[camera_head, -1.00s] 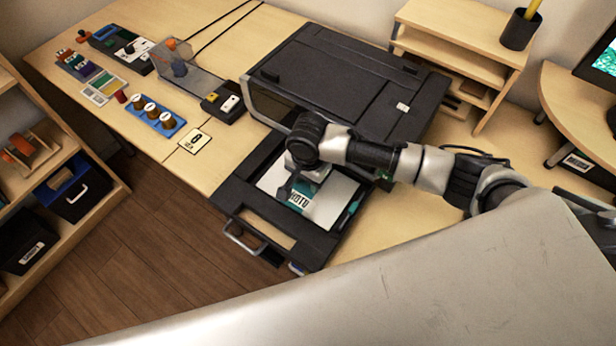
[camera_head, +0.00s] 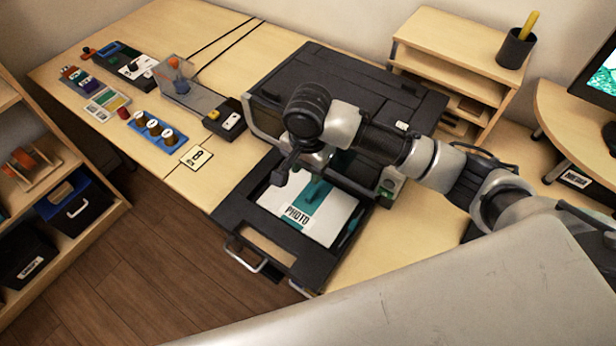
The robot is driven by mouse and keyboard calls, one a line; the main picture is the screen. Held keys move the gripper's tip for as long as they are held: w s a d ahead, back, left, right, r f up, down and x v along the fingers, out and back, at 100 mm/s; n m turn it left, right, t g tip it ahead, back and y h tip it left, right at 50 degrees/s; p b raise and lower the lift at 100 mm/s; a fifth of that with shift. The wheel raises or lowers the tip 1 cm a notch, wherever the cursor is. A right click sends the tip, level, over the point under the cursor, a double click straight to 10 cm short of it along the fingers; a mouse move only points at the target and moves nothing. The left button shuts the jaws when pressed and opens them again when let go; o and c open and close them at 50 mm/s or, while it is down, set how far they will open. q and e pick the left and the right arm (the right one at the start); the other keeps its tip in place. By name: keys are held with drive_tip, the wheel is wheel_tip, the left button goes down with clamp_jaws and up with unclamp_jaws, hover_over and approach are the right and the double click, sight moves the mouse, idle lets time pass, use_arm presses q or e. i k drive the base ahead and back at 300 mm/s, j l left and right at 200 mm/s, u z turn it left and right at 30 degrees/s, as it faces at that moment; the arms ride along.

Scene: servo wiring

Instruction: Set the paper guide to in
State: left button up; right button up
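The printer's black pulled-out tray (camera_head: 275,248) holds a white sheet (camera_head: 335,212) marked PHOTO with a teal band. A teal strip (camera_head: 350,230) shows along the sheet's right edge; I cannot tell whether it is the paper guide. My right gripper (camera_head: 282,178) hangs above the back left part of the tray, near the printer's front edge. Its fingers are small and dark, so their opening is unclear, and the wrist hides the tray's back. My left gripper is not in view.
The black printer body (camera_head: 350,80) stands behind the tray. A card (camera_head: 197,157), a blue knob block (camera_head: 155,132) and a switch box (camera_head: 228,120) lie to the left. A wooden shelf unit (camera_head: 455,45) stands at the back right. The desk right of the tray is bare.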

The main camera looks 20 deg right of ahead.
sight(352, 226)
drive_tip(key=z, duration=1)
